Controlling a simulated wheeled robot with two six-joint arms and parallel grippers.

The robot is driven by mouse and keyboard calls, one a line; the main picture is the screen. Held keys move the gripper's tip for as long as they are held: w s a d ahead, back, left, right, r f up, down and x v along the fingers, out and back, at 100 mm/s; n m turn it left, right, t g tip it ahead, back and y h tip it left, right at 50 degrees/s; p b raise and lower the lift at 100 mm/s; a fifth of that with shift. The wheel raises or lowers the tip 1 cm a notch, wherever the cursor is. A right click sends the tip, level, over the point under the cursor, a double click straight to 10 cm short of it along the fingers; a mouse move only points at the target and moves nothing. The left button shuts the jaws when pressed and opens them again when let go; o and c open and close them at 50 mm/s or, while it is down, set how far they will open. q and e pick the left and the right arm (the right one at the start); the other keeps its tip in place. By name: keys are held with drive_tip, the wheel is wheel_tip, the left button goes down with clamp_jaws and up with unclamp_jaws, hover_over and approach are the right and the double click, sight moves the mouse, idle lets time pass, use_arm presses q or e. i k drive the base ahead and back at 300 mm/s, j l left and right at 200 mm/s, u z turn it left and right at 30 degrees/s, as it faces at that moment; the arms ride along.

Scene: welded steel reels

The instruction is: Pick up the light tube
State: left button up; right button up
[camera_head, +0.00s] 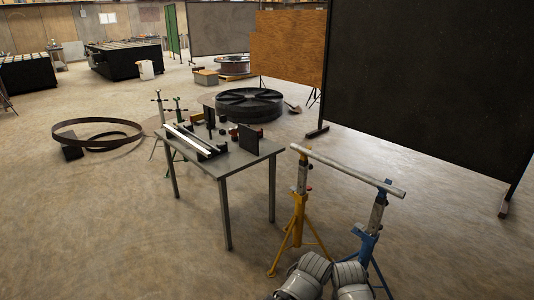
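A long pale grey tube (345,168) lies level across the tops of a yellow stand (299,210) and a blue stand (372,230), at the lower right of the middle. A thin white strip (190,139) lies along the left side of a grey table (232,163); I cannot tell if it is a tube. Two rounded grey parts at the bottom edge look like my arms, just in front of the stands. No gripper fingers show, and nothing is seen touching the tube.
Dark blocks and plates stand on the table. A large black board (430,80) stands behind the tube at the right. A black reel (249,105) and a steel ring (97,125) lie on the floor. The floor at the lower left is clear.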

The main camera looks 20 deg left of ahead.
sight(389, 189)
drive_tip(key=i+j+z, duration=0.1)
drive_tip(key=z, duration=0.55)
drive_tip(key=i+j+z, duration=0.35)
drive_tip(key=j, duration=0.2)
drive_tip(key=i+j+z, duration=0.2)
drive_tip(key=j, duration=0.15)
drive_tip(key=i+j+z, duration=0.2)
drive_tip(key=i+j, duration=0.1)
drive_tip(key=j, duration=0.35)
drive_tip(key=i+j, duration=0.15)
drive_tip(key=j, duration=0.3)
drive_tip(key=i+j+z, duration=0.1)
drive_tip(key=j, duration=0.35)
drive_tip(key=i+j, duration=0.15)
drive_tip(key=j, duration=0.3)
drive_tip(key=i+j, duration=0.1)
drive_tip(key=j, duration=0.35)
